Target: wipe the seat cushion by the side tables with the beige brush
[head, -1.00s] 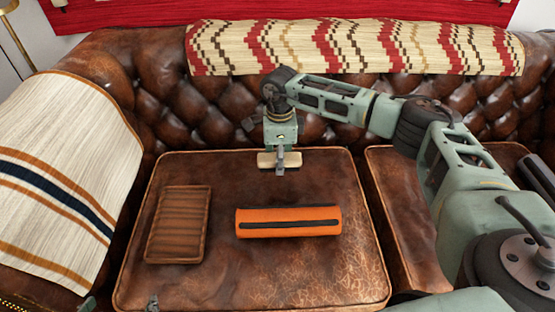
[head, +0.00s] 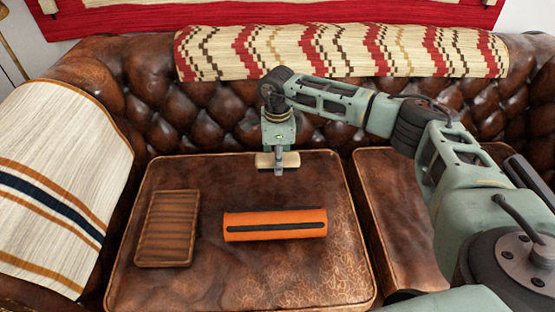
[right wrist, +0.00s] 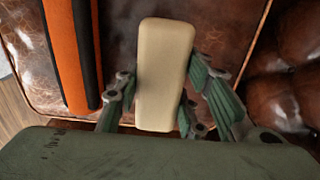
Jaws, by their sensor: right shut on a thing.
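The brown leather seat cushion (head: 310,278) fills the lower middle of the head view. The beige brush (head: 291,160) is a small pale block near the cushion's back edge. My right gripper (head: 279,168) is shut on it from above. In the right wrist view the brush (right wrist: 163,75) sits between the two fingers of the gripper (right wrist: 160,108), over the leather. I cannot tell whether the brush touches the cushion. The left gripper is not in view. The side tables are not in view.
An orange case (head: 275,225) with a dark zip lies mid-cushion, in front of the brush. A ribbed brown tray (head: 167,229) lies to its left. The tufted backrest (head: 200,115) rises behind. Bare leather lies along the cushion's front and right.

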